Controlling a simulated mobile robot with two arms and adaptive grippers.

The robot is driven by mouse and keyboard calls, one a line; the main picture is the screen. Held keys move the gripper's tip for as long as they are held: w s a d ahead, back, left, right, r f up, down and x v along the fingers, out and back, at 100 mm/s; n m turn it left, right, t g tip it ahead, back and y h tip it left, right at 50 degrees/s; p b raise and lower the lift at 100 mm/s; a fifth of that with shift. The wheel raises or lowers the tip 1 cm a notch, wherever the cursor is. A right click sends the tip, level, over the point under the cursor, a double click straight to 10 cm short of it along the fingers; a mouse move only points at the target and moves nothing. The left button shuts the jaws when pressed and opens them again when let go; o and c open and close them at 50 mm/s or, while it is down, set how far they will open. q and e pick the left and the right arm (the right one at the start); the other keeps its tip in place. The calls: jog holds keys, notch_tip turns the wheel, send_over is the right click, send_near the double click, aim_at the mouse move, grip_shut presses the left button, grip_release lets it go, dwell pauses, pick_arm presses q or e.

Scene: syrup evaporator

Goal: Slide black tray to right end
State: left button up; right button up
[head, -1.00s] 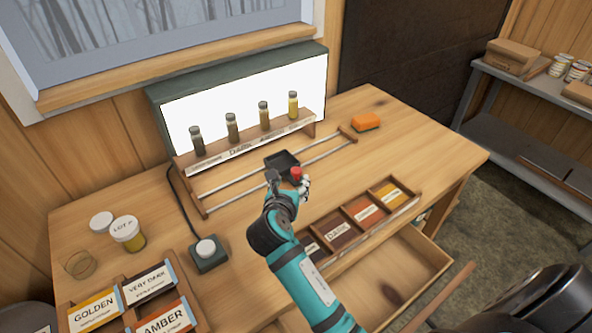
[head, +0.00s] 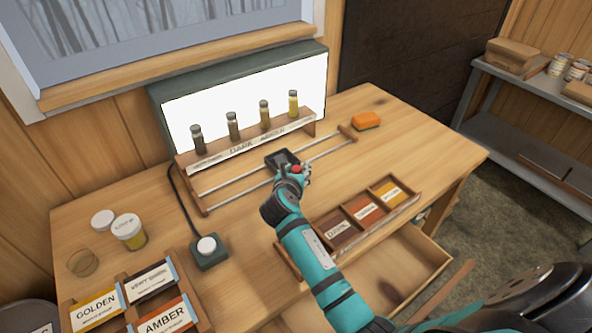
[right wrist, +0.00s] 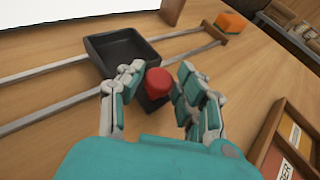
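The black tray (head: 281,157) sits on two metal rails in front of the lit panel, near the middle of the rails. The right wrist view shows it as a shallow open box (right wrist: 122,50) with a red knob (right wrist: 158,83) on its near side. My right gripper (head: 298,172) is at the knob. In the right wrist view its fingers (right wrist: 160,92) stand open on either side of the knob. The left finger is close to it, contact unclear; a gap shows at the right finger. My left gripper is not in view.
The rails end at a wooden stop (head: 348,132) on the right, with an orange block (head: 366,121) beyond it. A rack (head: 250,143) with several vials stands behind the rails. A compartment box (head: 368,208) lies in front, above an open drawer (head: 415,262).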

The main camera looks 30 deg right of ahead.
grip_shut()
jog(key=shift+d, duration=0.1)
jog(key=shift+d+r+p, duration=0.15)
jog(key=shift+d+p, duration=0.1)
jog(key=shift+p, duration=0.1)
jog(key=d+p, duration=0.1)
jog(key=d, duration=0.1)
jog(key=d+p, duration=0.2)
jog(key=d, duration=0.1)
jog(key=w+d+p, duration=0.1)
jog(key=d, duration=0.1)
jog(key=shift+d+r, duration=0.25)
jog(key=shift+d, duration=0.05)
jog(key=d, duration=0.3)
jog(key=w+d+p, duration=0.1)
jog(key=d, duration=0.3)
jog(key=d+p, duration=0.1)
jog(key=d, duration=0.2)
jog(key=shift+w+d+f, duration=0.3)
jog(key=shift+d+f, duration=0.05)
jog(key=shift+d, duration=0.05)
jog(key=shift+w+d, duration=0.1)
jog(key=shift+d, duration=0.4)
jog(key=shift+r, duration=0.1)
